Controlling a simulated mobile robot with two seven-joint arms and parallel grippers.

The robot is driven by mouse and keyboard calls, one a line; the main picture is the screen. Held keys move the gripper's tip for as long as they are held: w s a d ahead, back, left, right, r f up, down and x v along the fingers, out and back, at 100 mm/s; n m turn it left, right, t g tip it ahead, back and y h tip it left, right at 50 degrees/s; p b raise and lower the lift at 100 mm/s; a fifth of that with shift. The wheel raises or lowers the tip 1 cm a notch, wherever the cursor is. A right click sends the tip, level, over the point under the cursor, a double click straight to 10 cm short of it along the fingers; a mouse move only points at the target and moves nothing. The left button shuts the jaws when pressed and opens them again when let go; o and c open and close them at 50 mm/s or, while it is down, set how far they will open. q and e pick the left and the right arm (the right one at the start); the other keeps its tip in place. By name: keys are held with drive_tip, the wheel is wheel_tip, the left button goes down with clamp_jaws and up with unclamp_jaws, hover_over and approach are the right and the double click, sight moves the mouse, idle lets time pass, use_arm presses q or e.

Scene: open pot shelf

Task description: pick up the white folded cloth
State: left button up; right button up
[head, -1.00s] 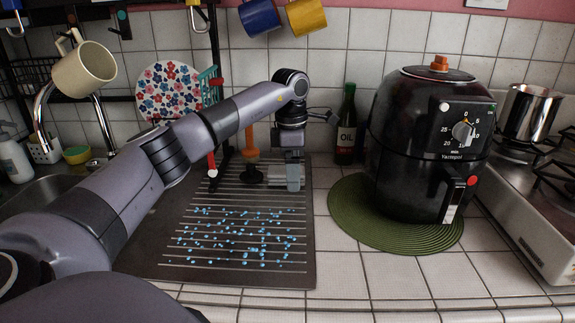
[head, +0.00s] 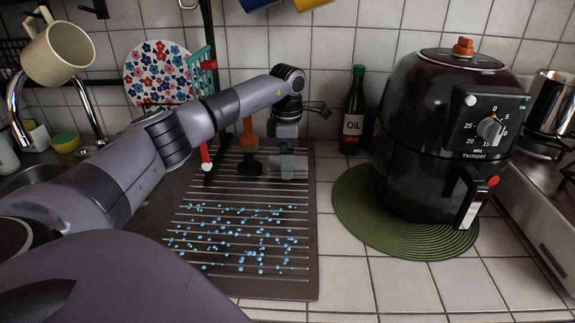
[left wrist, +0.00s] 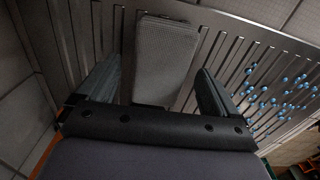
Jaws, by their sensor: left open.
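The folded cloth (left wrist: 165,62), pale grey-white and ribbed, lies on the dark grooved drain board (head: 240,283) near its back right corner. In the left wrist view it sits between the two fingers of my left gripper (left wrist: 159,72). The fingers are apart, with gaps showing on both sides of the cloth. In the head view my left gripper (head: 288,166) points down over that spot, and its fingers largely hide the cloth. Whether the fingertips reach below the cloth's top is hard to tell. My right gripper is not in view.
Blue water drops dot the front of the board. An orange-handled plunger (head: 249,150) stands close left of my gripper. A dark oil bottle (head: 353,115) and a black air fryer (head: 425,150) on a green round mat (head: 355,225) are to the right. A floral plate (head: 158,72) leans behind.

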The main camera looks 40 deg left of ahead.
use_arm(q)
drive_tip(key=shift+f, duration=0.7)
drive_tip(key=c, duration=1)
drive_tip(key=shift+c, duration=0.2)
wheel_tip(320, 180, up, 20)
drive_tip(key=shift+p, duration=0.35)
drive_tip(key=o, duration=0.3)
drive_tip(key=shift+c, duration=1.1)
